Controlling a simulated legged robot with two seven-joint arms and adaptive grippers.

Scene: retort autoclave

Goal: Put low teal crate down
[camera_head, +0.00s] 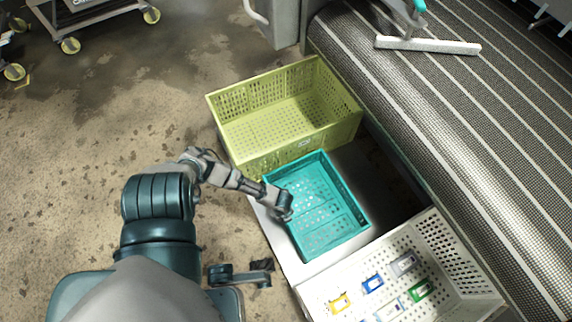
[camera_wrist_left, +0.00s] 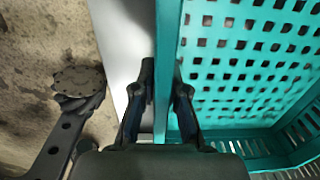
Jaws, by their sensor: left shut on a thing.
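The low teal crate (camera_head: 322,208) is empty, with perforated floor and walls. It is over a grey metal surface (camera_head: 283,248), between a yellow-green crate and a white crate. It looks roughly level; I cannot tell whether its base touches the surface. My left gripper (camera_head: 284,206) is at the crate's left wall. In the left wrist view, the gripper (camera_wrist_left: 164,85) has one finger on each side of the teal wall (camera_wrist_left: 168,50) and is shut on it. The crate's perforated floor (camera_wrist_left: 250,65) lies to the right there. My right gripper is not in view.
The taller yellow-green crate (camera_head: 240,145) stands close behind the teal one. The white crate (camera_head: 450,245) in front holds several small coloured items. A striped mesh conveyor (camera_head: 440,120) runs along the right, with a white-headed tool (camera_head: 428,45) on it. Open floor lies left.

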